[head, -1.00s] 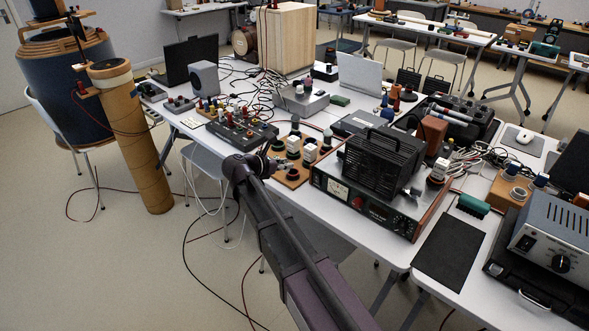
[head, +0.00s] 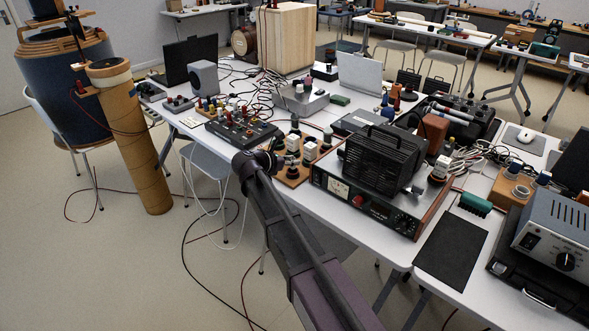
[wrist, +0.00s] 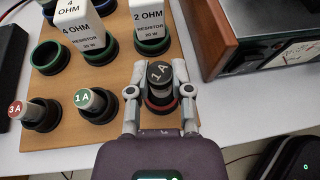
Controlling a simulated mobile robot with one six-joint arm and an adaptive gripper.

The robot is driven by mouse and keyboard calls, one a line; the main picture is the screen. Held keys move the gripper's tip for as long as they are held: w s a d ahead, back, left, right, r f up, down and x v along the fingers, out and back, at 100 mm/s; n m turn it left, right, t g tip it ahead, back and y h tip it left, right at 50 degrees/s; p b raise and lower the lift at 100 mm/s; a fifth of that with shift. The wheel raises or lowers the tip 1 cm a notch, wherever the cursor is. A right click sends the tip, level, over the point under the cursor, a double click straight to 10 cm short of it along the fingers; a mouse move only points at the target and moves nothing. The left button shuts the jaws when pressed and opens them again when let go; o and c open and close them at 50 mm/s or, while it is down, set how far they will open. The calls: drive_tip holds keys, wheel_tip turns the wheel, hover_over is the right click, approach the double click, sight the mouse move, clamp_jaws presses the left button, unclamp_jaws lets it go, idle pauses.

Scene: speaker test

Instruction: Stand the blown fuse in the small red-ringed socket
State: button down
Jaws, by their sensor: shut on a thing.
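The blown fuse (wrist: 159,74), with a dark cap marked 1 A, stands about upright between the two fingers of my gripper (wrist: 160,92) in the wrist view. My gripper is shut on it. The small red-ringed socket (wrist: 161,106) shows directly around or under the fuse's lower end. I cannot tell whether the fuse's foot is fully down in it. In the head view the wooden board (head: 294,178) is at the end of my arm, and the fuse and fingertips are hard to make out there.
Left of the fuse stand a green-capped 1 A fuse (wrist: 84,99) and a red-capped 3 A fuse (wrist: 17,109). White resistor blocks (wrist: 148,25) stand behind in green-ringed sockets. An empty green-ringed socket (wrist: 47,55) is at left. A wood-sided instrument (wrist: 220,45) stands at right.

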drive_tip(key=shift+f+b, duration=0.7)
drive_tip(key=shift+f, duration=0.4)
drive_tip(key=shift+f+b, duration=0.3)
drive_tip(key=shift+b, duration=0.05)
drive_tip(key=c, duration=0.5)
unclamp_jaws()
drive_tip(key=shift+c, duration=0.2)
drive_tip(key=shift+r, duration=0.2)
drive_tip(key=shift+r+p, duration=0.2)
drive_tip(key=shift+p, duration=0.2)
drive_tip(key=shift+s+a+r, duration=0.15)
drive_tip(key=shift+a, duration=0.05)
drive_tip(key=p+v, duration=0.4)
drive_tip(key=v, duration=0.7)
drive_tip(key=shift+s, duration=0.15)
drive_tip(key=shift+a, duration=0.1)
